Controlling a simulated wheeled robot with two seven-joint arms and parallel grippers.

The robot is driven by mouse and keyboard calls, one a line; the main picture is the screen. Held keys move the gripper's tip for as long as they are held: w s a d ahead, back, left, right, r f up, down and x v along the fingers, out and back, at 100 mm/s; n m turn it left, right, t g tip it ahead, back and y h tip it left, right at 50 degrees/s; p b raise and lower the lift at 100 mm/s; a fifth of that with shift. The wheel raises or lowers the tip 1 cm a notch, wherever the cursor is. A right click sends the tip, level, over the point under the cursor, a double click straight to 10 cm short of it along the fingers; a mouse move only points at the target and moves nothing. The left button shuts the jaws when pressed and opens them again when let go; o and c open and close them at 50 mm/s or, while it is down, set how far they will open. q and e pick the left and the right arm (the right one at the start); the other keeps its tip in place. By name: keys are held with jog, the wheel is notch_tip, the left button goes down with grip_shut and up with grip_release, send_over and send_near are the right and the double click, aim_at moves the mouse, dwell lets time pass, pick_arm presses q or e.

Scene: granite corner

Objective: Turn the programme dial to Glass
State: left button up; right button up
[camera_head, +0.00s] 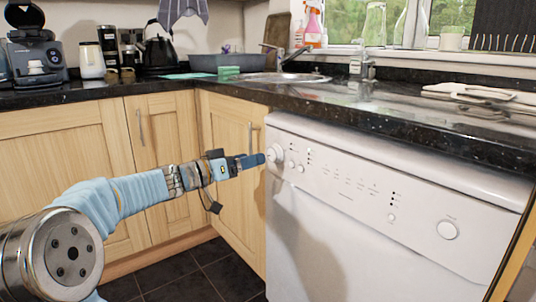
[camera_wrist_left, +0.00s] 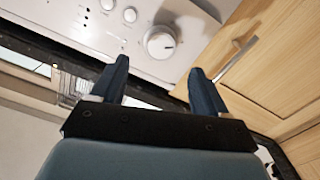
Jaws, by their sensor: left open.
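The white dishwasher (camera_head: 330,215) stands under the granite worktop. Its round white programme dial (camera_head: 274,153) sits at the left end of the control panel. In the left wrist view the dial (camera_wrist_left: 159,42) shows ahead of the fingertips, with a dark pointer mark on its right side. My left gripper (camera_head: 258,160) is close to the dial in the head view. In the left wrist view its two blue fingers (camera_wrist_left: 157,78) are apart, with nothing between them. Whether a fingertip touches the dial is unclear; a gap seems to show. The labels are too small to read. My right gripper is out of view.
Small buttons (camera_head: 295,167) sit just right of the dial. Wooden cupboard doors (camera_head: 232,165) with metal handles adjoin on the left. The granite worktop (camera_head: 400,120) overhangs the panel.

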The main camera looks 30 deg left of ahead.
aim_at(271, 154)
pick_arm(q)
jog(key=p+x, duration=0.1)
jog(key=x, duration=0.6)
jog(key=shift+c, duration=0.3)
jog(key=c, duration=1)
jog(key=shift+f, duration=0.1)
